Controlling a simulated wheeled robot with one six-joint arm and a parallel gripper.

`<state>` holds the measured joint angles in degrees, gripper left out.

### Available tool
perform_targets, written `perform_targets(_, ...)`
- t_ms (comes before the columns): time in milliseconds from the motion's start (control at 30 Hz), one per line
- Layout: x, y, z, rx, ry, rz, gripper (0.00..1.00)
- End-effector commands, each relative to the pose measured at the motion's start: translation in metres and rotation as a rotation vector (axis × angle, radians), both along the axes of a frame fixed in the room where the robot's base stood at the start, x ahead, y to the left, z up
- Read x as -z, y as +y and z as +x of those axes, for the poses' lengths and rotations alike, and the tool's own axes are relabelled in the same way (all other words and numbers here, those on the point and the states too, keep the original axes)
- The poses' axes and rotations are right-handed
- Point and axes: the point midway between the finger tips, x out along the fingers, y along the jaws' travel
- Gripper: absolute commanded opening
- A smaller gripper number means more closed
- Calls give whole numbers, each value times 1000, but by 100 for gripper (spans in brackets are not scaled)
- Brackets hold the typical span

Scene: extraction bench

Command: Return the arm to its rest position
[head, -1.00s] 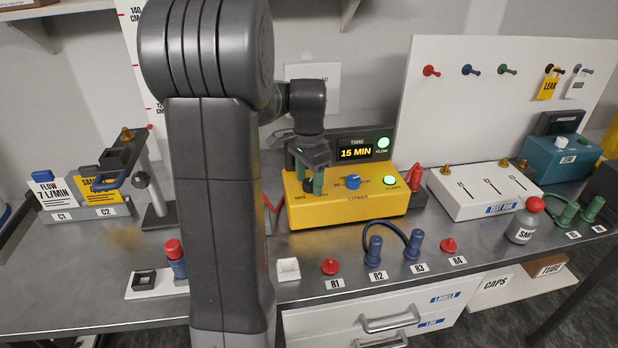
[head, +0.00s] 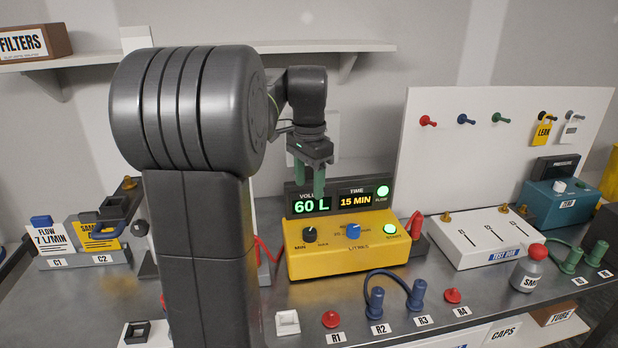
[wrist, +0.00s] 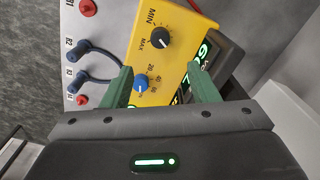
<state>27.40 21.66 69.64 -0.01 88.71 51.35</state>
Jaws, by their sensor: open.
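My gripper (head: 308,176) is open and empty, with green fingers pointing down. In the head view it hangs above the back of the yellow pump box (head: 345,262), in front of its display (head: 342,201), which reads 60 L and 15 MIN. In the wrist view, my gripper (wrist: 160,88) has its fingers apart, with the yellow box (wrist: 172,45) beyond and the blue knob (wrist: 141,83) showing between them. Nothing is held. The black knob (head: 310,235), the blue knob (head: 352,231) and the lit green START button (head: 389,229) are all uncovered.
A wall shelf (head: 325,47) runs behind my arm. A white pegboard (head: 500,150) and a white test box (head: 485,238) stand at right. Card holders (head: 85,260) are at left. Red plugs and a blue hose (head: 395,280) lie along the front.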

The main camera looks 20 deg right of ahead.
Motion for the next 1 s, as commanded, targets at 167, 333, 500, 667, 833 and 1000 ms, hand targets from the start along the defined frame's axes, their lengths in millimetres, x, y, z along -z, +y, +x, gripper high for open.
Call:
perform_targets(167,-7,0,0,0,-1,-1,54)
perform_targets(333,-7,0,0,0,0,0,54)
perform_targets(500,-3,0,0,0,1,1,54)
perform_targets(667,14,0,-1,0,3,1,54)
perform_targets(833,47,0,-1,0,4,2,54)
perform_targets(1000,81,0,-1,0,5,2,54)
